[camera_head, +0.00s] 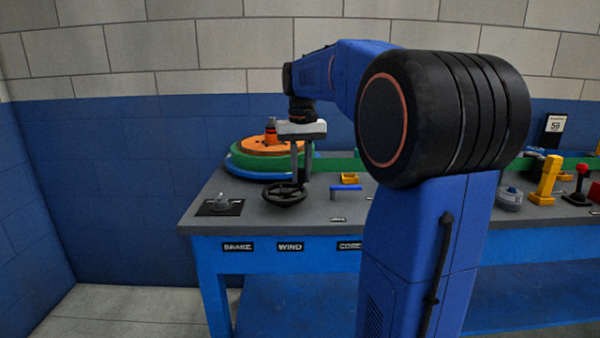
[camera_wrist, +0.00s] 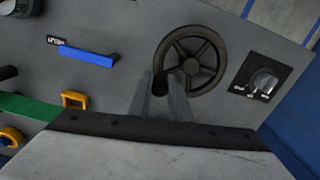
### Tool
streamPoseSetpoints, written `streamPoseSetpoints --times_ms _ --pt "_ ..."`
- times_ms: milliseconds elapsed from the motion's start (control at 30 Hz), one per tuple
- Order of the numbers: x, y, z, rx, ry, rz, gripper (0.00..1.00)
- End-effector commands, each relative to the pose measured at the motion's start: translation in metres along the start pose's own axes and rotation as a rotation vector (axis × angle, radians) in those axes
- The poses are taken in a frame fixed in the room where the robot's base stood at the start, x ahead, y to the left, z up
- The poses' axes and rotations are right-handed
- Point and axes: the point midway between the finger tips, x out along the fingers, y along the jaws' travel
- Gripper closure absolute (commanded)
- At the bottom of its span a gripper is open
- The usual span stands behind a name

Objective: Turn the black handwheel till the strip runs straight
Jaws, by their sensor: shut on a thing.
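The black handwheel (camera_head: 284,195) stands at the front left of the bench top; the wrist view shows its spoked rim and hub (camera_wrist: 194,60). My gripper (camera_head: 301,178) points down at the wheel's right side in the head view. In the wrist view its fingers (camera_wrist: 160,80) are shut on a dark grip at the wheel's rim. The green strip (camera_head: 338,163) passes along the back of the bench from a round coil, and part of it (camera_wrist: 25,108) shows at the wrist view's left. My arm hides its middle, so I cannot tell whether it runs straight.
A dial plate (camera_head: 219,207) lies left of the wheel. A blue lever (camera_head: 346,190) and a yellow bracket (camera_head: 349,178) are to its right. An orange-topped reel (camera_head: 262,146) stands behind. A yellow post (camera_head: 546,180) and a red-knobbed lever (camera_head: 581,180) stand far right.

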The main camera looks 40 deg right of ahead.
Motion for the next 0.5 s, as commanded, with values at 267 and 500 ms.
streamPoseSetpoints --times_ms 267,500 --pt "-0.0004 0.0009 0.0001 0.006 0.001 0.002 1.0" --pt "-0.0004 0.0008 0.0001 0.005 0.001 0.001 0.64"
